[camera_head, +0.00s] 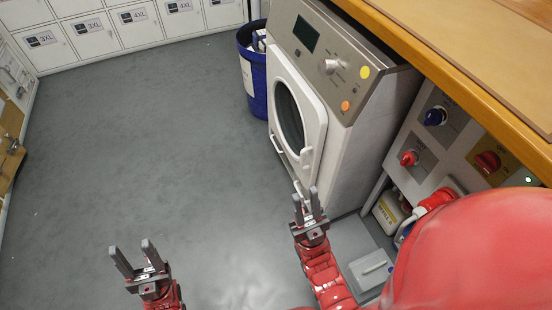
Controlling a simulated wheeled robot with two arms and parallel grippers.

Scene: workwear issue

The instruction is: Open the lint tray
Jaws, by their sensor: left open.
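The light grey machine (345,150) with a round-windowed front door (290,110) stands right of centre. White handles show low on its front, one at the lower left (276,145) and one lower down (298,187). I cannot tell for sure which part is the lint tray. My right gripper (306,193) is at the lower handle, its fingers a little apart; whether they touch or grip the handle is unclear. My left gripper (132,249) is open and empty over the floor at the lower left.
A blue bin (254,75) stands left of the machine. A grey box with a handle (372,269) sits at the lower right. White lockers (92,35) line the back. The floor (150,140) is clear.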

